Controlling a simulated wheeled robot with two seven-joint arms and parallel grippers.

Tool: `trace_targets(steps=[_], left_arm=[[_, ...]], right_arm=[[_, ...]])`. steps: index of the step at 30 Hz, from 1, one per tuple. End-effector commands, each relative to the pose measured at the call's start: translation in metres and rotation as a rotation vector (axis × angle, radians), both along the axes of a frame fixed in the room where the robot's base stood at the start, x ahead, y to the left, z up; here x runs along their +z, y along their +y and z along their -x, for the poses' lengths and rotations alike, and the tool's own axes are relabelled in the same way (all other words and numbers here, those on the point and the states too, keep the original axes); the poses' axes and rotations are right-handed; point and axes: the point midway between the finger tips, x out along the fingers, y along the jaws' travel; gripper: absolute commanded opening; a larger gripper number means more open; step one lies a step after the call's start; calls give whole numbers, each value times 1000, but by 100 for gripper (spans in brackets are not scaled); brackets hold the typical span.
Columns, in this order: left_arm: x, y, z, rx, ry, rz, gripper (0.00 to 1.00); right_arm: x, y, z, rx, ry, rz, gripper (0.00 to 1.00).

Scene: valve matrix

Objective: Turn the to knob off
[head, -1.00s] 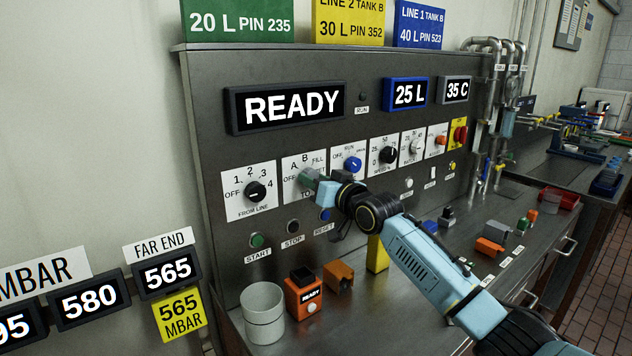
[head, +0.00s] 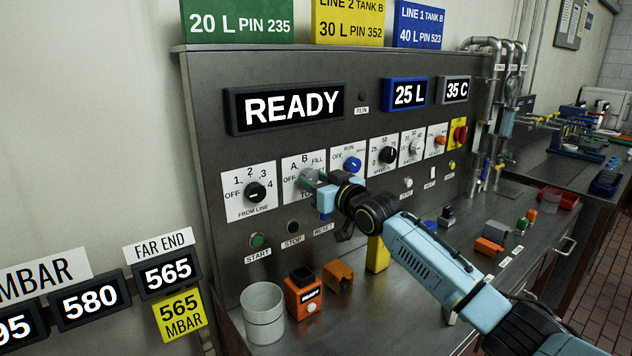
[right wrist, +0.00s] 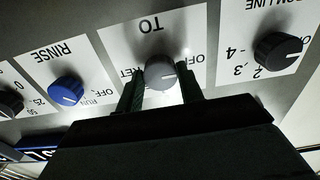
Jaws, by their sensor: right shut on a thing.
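The TO knob (right wrist: 160,73) is a round grey knob on a white label plate, with OFF on one side of it. The plate (head: 291,172) also shows in the head view, marked OFF, A, B and FILL. My right gripper (right wrist: 162,84) has one dark finger on each side of the knob and is shut on it. In the head view my right gripper (head: 309,180) covers much of the knob. I cannot tell exactly which mark the knob points at. My left gripper is not in view.
The black FROM LINE knob (head: 255,191) and the blue RINSE knob (head: 352,165) flank the TO plate. The START button (head: 257,240) sits below. A grey cup (head: 263,312) and an orange box (head: 303,292) stand on the bench. The display (head: 291,106) reads READY.

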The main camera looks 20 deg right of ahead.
Motion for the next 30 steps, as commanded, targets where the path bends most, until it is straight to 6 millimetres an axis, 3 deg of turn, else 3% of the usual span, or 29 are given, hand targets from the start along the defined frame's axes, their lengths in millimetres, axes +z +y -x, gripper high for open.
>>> trace_targets(steps=[1, 6, 19, 30], left_arm=[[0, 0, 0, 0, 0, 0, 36], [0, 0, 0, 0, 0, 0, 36], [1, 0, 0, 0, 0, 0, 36], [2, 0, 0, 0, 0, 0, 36]], right_arm=[[-1, 0, 0, -1, 1, 4, 38], [0, 0, 0, 0, 0, 2, 59], [0, -3, 8, 0, 0, 1, 59], [-2, -23, 62, 0, 0, 3, 59]])
